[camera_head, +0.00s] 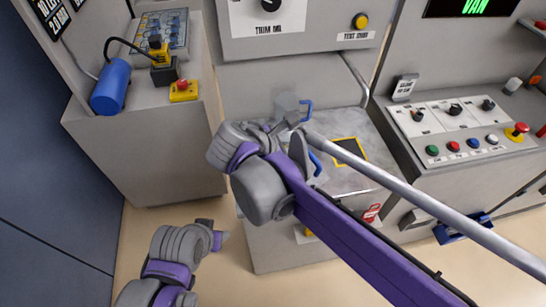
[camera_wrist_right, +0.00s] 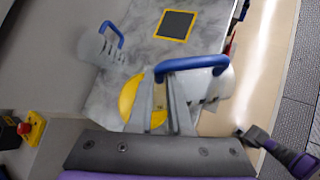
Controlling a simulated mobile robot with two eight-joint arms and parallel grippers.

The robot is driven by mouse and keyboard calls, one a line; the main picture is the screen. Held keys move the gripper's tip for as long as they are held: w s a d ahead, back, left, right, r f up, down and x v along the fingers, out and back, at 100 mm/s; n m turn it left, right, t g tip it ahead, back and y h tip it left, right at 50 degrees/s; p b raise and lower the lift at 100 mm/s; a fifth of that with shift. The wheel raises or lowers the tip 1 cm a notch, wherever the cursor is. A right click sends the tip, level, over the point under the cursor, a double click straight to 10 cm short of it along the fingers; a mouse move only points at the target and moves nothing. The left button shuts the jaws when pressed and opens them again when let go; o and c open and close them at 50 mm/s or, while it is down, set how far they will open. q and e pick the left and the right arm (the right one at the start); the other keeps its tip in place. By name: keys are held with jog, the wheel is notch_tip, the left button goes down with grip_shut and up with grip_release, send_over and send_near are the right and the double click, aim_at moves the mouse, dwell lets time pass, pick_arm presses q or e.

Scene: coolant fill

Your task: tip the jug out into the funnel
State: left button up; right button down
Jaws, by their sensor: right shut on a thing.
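A pale grey jug with a blue handle (camera_wrist_right: 190,64) is at my right gripper (camera_wrist_right: 160,115), which is shut on the handle. In the head view this jug is mostly hidden behind my right arm, and only its blue handle (camera_head: 315,163) shows. I cannot tell its tilt. A yellow round shape (camera_wrist_right: 128,98), maybe the funnel, is beside the right fingers in the wrist view, partly covered. A second pale container with a blue handle (camera_head: 289,105) stands at the back of the bench; it also shows in the wrist view (camera_wrist_right: 95,47). My left gripper (camera_head: 213,232) is low at the front left, away from the jug.
The grey bench top (camera_head: 378,175) bears a yellow-edged dark square (camera_head: 349,151). A grey pipe (camera_head: 420,205) crosses the head view. A blue cylinder (camera_head: 111,86) and a yellow box with a red button (camera_head: 183,90) are on the left counter. A control panel (camera_head: 455,125) stands right.

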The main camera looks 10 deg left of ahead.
aim_at(316, 174)
jog(key=shift+s+d+f+y, duration=0.3)
jog(key=shift+d+f, duration=0.05)
jog(key=shift+d, duration=0.1)
jog(key=shift+s+d+f+m+t+y, duration=0.7)
jog(key=shift+s+d+f+m+t, duration=0.1)
jog(key=shift+s+d+f+t, duration=0.15)
jog(key=shift+s+d+r+m+t+y+p, duration=0.15)
jog(key=shift+s+d+m+t+y+p, duration=0.2)
jog(key=shift+s+d+m+t, duration=0.15)
jog(key=shift+s+d+r+m+t+y+p, duration=0.15)
jog(key=shift+s+d+m+t+y+p, duration=0.2)
jog(key=shift+d+t, duration=0.2)
jog(key=shift+s+d+f+m+t+y+b, duration=0.15)
jog(key=shift+s+d+f+m+t+b, duration=0.1)
jog(key=shift+d+f, duration=0.2)
jog(key=shift+s+d+f+m+t+y+b, duration=0.15)
jog(key=shift+s+d+f+t, duration=0.15)
jog(key=shift+f, duration=0.25)
jog(key=s+d+f+m+t+y+b, duration=0.1)
jog(key=s+d+f+m+t+b, duration=0.1)
jog(key=s+d+f+m+t, duration=0.1)
jog(key=shift+s+d+t+y, duration=0.35)
jog(key=shift+s+d, duration=0.1)
jog(key=shift+d, duration=0.15)
jog(key=shift+m, duration=0.25)
